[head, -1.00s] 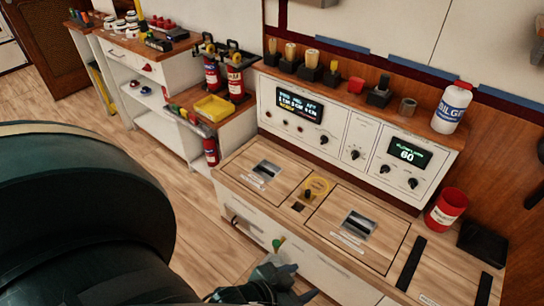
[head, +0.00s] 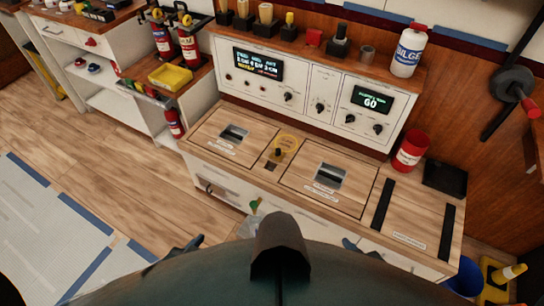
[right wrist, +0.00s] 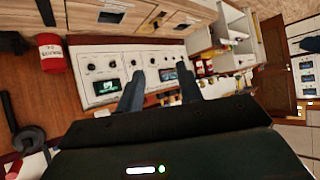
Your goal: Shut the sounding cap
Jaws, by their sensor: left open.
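The yellow round sounding cap (head: 287,144) sits on the wooden counter top between two inset hatches, with a small dark knob at its lower left. I cannot tell how far its lid stands open. It also shows, small and turned over, in the right wrist view (right wrist: 155,18). My left gripper (head: 182,246) is low at the left, mostly hidden behind my own dark body, clear of the counter. My right gripper (head: 355,247) shows only as a dark tip before the cabinet front. In the right wrist view (right wrist: 158,92) its fingers are apart with nothing between them.
A white control panel (head: 320,90) stands behind the counter. A red can (head: 410,150) and a black tray (head: 445,178) are at its right end. Fire extinguishers (head: 190,42) and a yellow tray (head: 171,77) stand at the left. The counter around the cap is clear.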

